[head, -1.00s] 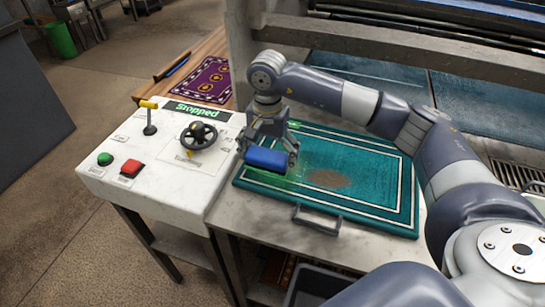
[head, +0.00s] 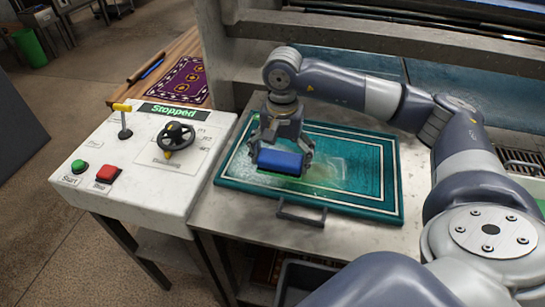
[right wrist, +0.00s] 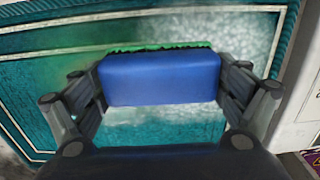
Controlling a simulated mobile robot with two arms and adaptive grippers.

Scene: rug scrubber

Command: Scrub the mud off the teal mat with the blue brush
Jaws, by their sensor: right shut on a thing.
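The teal mat (head: 382,200) with white border lines lies flat on the grey worktop. My right gripper (head: 284,158) is shut on the blue brush (head: 279,161), over the left-middle part of the mat. In the right wrist view the blue brush (right wrist: 160,79) sits between both fingers, its green bristles toward the mat (right wrist: 50,37). Pale, foamy patches show on the mat around the brush. No clear brown mud spot shows in the head view; the area under the brush is hidden. My left gripper is not in view.
A white control panel (head: 140,190) with a "Stopped" display, lever, wheel, green button (head: 79,166) and red button (head: 109,174) stands left of the mat. A metal handle (head: 301,213) is at the mat's front edge. A purple patterned rug (head: 180,80) lies behind the panel.

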